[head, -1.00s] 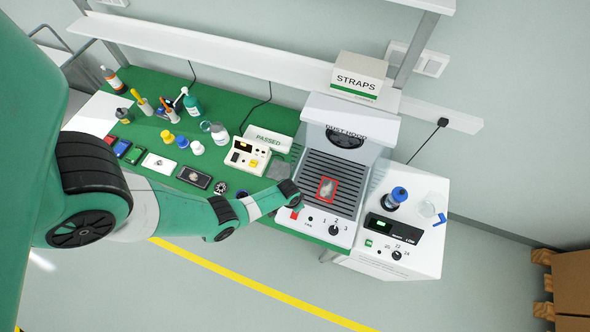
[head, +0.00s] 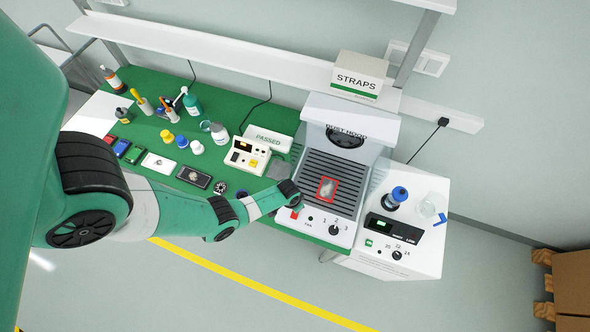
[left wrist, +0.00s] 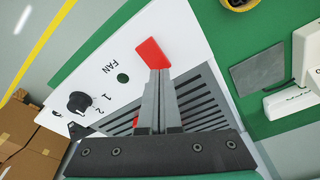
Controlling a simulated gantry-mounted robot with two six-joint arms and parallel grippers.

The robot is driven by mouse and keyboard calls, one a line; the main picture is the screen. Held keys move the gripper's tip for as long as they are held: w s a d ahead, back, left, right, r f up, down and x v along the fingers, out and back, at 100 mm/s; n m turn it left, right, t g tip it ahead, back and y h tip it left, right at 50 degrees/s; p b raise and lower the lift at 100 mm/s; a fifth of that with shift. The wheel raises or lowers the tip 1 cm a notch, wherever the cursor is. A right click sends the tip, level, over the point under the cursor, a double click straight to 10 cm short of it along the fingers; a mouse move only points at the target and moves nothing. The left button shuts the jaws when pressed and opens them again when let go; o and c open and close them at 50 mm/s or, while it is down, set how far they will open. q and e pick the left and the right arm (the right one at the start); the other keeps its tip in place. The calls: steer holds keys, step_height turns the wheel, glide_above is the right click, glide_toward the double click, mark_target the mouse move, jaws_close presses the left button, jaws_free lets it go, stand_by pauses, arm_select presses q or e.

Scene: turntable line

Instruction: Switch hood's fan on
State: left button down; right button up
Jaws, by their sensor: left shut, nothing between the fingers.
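The dust hood (head: 346,122) stands at the right end of the green bench. Its front panel (head: 325,226) carries a red rocker switch (head: 294,214), a small dark lamp, the word FAN and a black knob (head: 333,230) with numbers. My left gripper (head: 297,204) is over the panel's left end, by the red switch. In the left wrist view its shut, empty fingers (left wrist: 157,74) reach the red switch (left wrist: 151,54), with their tips at its lower edge; I cannot tell if they press it. The lamp (left wrist: 122,78) looks dark green and unlit. My right gripper is not in view.
A red-framed piece (head: 327,190) lies on the hood's slatted floor. A cream device (head: 248,156) and a grey plate (head: 279,171) are left of the hood. A white unit (head: 423,256) with a display and a blue-capped bottle (head: 397,196) stand to its right.

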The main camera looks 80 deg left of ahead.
arm_select(q)
steer(key=shift+f+b, duration=0.65)
steer(key=shift+f, duration=0.05)
steer(key=shift+w, duration=0.1)
stand_by(0.5)
